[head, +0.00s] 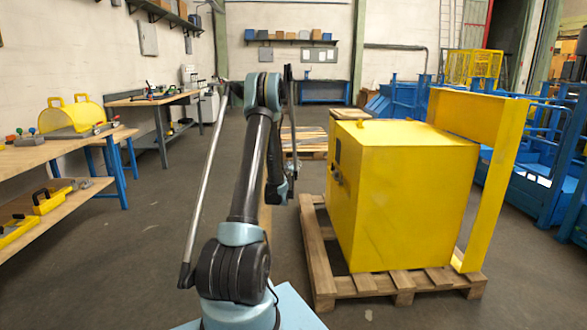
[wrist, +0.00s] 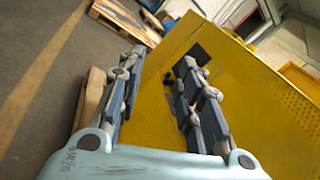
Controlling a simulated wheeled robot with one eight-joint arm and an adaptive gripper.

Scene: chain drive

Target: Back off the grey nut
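The grey nut cannot be made out for certain in either view. A yellow housing (head: 400,200) stands on a wooden pallet. Its left face carries a dark panel and small grey and dark fittings (head: 337,174), too small to tell apart. In the wrist view, the yellow face (wrist: 155,120) lies beyond my fingers, with a dark square (wrist: 200,54) and a small dark part (wrist: 168,80) on it. My gripper (wrist: 158,64) is open, its two fingers wide apart with nothing held between them. The right finger covers part of the face.
The pallet (head: 403,281) juts out around the housing, and a yellow upright guard (head: 497,180) stands at its right. Workbenches (head: 60,150) line the left wall. Another pallet (head: 305,140) lies behind. The floor left of the housing is clear.

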